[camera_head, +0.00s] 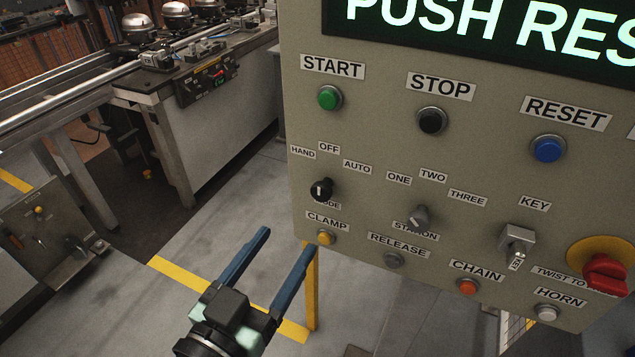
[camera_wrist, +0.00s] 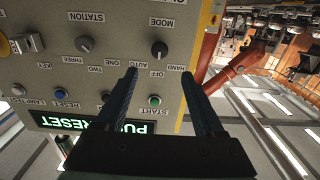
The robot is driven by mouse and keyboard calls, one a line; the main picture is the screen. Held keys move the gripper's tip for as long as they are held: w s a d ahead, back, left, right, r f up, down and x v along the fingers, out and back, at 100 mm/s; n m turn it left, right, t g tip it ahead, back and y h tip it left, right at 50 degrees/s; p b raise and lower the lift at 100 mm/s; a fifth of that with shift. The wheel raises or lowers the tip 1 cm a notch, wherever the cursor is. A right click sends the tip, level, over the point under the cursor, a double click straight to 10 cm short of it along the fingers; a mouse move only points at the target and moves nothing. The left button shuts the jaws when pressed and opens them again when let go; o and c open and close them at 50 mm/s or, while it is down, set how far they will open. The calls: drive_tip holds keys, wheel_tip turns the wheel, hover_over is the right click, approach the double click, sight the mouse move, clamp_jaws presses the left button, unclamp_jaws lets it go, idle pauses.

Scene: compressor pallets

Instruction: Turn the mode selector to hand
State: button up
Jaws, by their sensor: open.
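The mode selector (camera_head: 321,190) is a black knob with a white mark, at the left edge of the beige control panel (camera_head: 380,130). HAND, OFF and AUTO labels sit above it; the mark points roughly up, and its exact position is hard to tell. The MODE label below is partly covered by the knob. My gripper (camera_head: 289,238) is open and empty, below and left of the selector. In the wrist view, upside down, the selector (camera_wrist: 159,48) shows beyond the fingertips (camera_wrist: 160,72), roughly between them. I see no contact.
A grey station selector (camera_head: 418,218) and a key switch (camera_head: 516,244) are to the right. The clamp button (camera_head: 326,238) is just below the mode selector. A red emergency stop (camera_head: 606,274) sits at far right. Open floor lies left of the panel, with a conveyor (camera_head: 200,130) behind.

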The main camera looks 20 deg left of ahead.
sight(320, 194)
drive_tip(key=w+p, duration=0.1)
drive_tip(key=w, duration=0.6)
drive_tip(key=w+p, duration=0.1)
drive_tip(key=w, duration=0.3)
drive_tip(key=shift+w+d+p, duration=0.2)
drive_tip(key=shift+d+p, duration=0.05)
drive_tip(key=shift+p, duration=0.1)
drive_tip(key=shift+c, duration=0.2)
clamp_jaws()
